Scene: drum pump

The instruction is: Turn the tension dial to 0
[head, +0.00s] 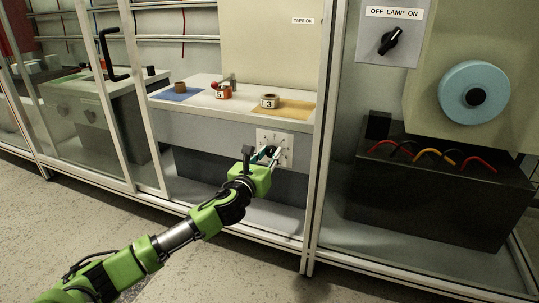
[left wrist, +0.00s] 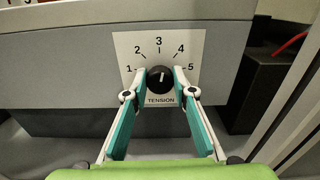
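The tension dial (left wrist: 160,79) is a round black knob on a white plate (left wrist: 124,41) marked "TENSION" below it. Its white mark points nearly straight up, close to the 3. The numbers 1 to 5 show around it; no 0 is visible, and the fingers hide part of the plate's lower sides. My left gripper (left wrist: 161,76) has its teal fingertips on either side of the dial, with a narrow gap seeming to show on each side. In the head view my left gripper (head: 267,157) reaches the plate (head: 285,138) on the bench front. My right gripper is not in view.
Above the dial is a bench top (head: 197,84) with a blue mat (head: 180,94), a yellow mat (head: 293,107) and rolls marked 5 (head: 223,92) and 3 (head: 269,102). A frame post (head: 318,150) stands right of the dial. A lamp switch (head: 390,41) is further right.

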